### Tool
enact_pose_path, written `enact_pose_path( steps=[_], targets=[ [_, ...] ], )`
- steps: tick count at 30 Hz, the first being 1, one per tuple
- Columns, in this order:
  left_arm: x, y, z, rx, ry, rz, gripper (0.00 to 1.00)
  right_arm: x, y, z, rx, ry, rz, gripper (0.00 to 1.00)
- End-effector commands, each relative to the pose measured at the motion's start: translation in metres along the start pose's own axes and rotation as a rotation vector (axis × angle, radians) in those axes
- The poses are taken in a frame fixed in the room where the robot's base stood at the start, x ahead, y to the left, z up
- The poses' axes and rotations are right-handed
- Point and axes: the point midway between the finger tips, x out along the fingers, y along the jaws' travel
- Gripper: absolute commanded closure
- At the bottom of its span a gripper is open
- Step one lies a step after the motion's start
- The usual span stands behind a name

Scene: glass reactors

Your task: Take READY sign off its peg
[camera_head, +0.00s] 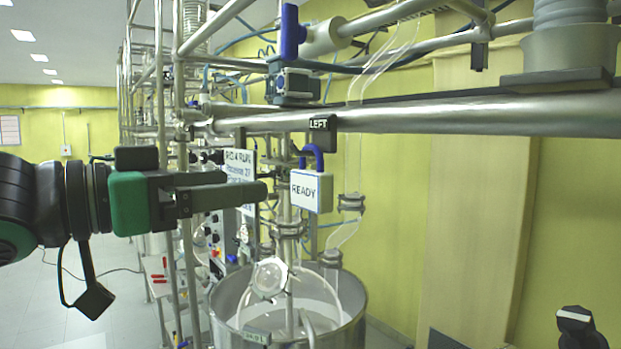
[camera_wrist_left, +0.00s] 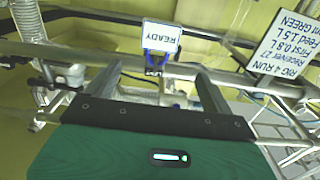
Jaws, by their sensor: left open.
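The READY sign (camera_head: 311,192) is a white plate with a blue loop handle on top. It hangs below the thick steel pipe, under a black tag reading LEFT (camera_head: 320,126). My left gripper (camera_head: 258,193) is open, its fingers pointing right toward the sign, with their tips a little left of it. In the left wrist view the sign (camera_wrist_left: 161,37) appears upside down, beyond the fingers and between their lines. The blue handle (camera_wrist_left: 160,58) faces the gap between the fingertips (camera_wrist_left: 160,80). The peg itself is hard to make out.
A RIG 4 RUN board (camera_head: 240,165) hangs just behind my left fingers. A steel pipe (camera_head: 430,112) runs above the sign. A glass vessel (camera_head: 270,278) in a steel pot (camera_head: 352,310) stands below. The yellow wall (camera_head: 390,220) lies behind, with open space right of the sign.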

Motion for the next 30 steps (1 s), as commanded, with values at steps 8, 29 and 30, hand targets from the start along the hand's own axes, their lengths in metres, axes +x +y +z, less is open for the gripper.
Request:
enact_pose_path(
  steps=[8, 29, 30],
  targets=[
    [0.053, 0.002, -0.004, 0.0, -0.001, 0.004, 0.15, -0.025, -0.001, -0.002, -0.002, 0.0, -0.001, 0.64],
    [0.12, 0.003, -0.006, -0.002, -0.001, 0.001, 0.15, -0.07, 0.011, -0.005, -0.003, -0.001, 0.011, 0.64],
    [0.123, 0.003, -0.006, -0.001, 0.0, 0.001, 0.15, -0.071, 0.01, -0.005, -0.002, -0.001, 0.01, 0.64]
  ],
)
